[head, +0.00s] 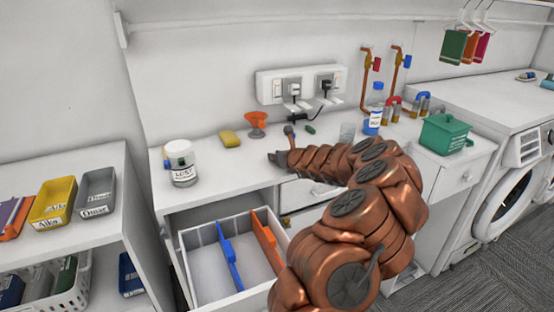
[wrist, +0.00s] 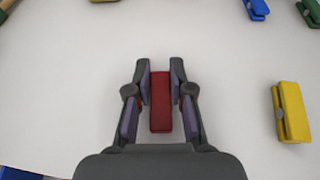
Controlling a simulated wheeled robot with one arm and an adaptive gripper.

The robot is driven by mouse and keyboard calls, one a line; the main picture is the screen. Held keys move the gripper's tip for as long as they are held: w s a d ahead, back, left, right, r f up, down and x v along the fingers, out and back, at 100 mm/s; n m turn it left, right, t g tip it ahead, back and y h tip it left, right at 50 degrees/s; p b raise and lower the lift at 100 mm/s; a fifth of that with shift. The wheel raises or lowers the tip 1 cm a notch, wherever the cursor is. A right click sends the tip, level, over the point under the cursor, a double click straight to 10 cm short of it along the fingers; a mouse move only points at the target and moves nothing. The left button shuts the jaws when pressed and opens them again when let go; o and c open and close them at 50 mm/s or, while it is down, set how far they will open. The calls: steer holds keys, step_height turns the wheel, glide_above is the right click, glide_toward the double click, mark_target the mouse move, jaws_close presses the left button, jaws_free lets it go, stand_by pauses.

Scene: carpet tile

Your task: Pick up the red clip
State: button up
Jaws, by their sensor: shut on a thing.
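The red clip (wrist: 160,102) is between the two fingers of my gripper (wrist: 161,75) in the wrist view. The fingers are shut on it from both sides, and its length points away from the palm. White surface shows all around it; I cannot tell whether the clip touches that surface. In the head view my gripper (head: 276,158) is low over the white counter (head: 222,180), behind the open drawer. The red clip cannot be made out there.
A yellow clip (wrist: 291,111) lies to the right in the wrist view, with a blue clip (wrist: 257,9) farther off. The head view shows a white jar (head: 182,163), an orange funnel (head: 256,124), a yellow sponge (head: 230,138), and an open drawer (head: 207,285) in front.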

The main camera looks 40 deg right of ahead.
steer(key=shift+r, duration=1.65)
steer(key=s+d+r, duration=0.1)
steer(key=s+d, duration=0.1)
steer(key=s, duration=1.4)
steer(key=shift+r+b, duration=0.3)
steer(key=shift+b, duration=0.05)
